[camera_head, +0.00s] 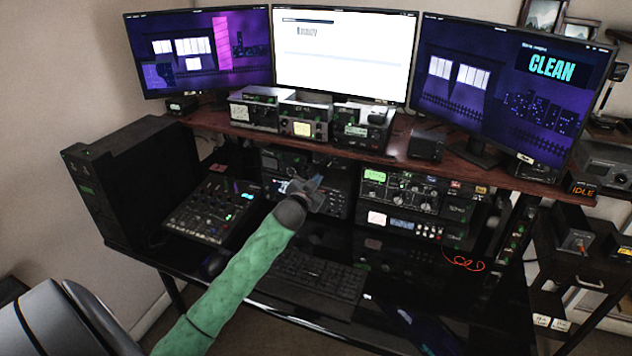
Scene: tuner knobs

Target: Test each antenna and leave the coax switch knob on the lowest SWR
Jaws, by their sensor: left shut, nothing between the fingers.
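My left gripper (314,186), at the end of a green-sleeved arm, is shut and empty. It is in front of the black radio gear under the wooden shelf and hides part of it; I cannot tell whether it touches a knob. A small dark box (575,242) with a lever or knob on its face stands at the right. I cannot tell for sure which box is the coax switch. A lit cream meter (302,129) shows on the middle shelf unit, but its reading is too small. My right gripper is not in view.
A wooden shelf (455,172) carries three monitors and several small radios. Below are a mixer (208,208), a keyboard (312,281) and a radio stack (415,205). A small display (583,188) at right reads IDLE. The right monitor (505,85) reads CLEAN.

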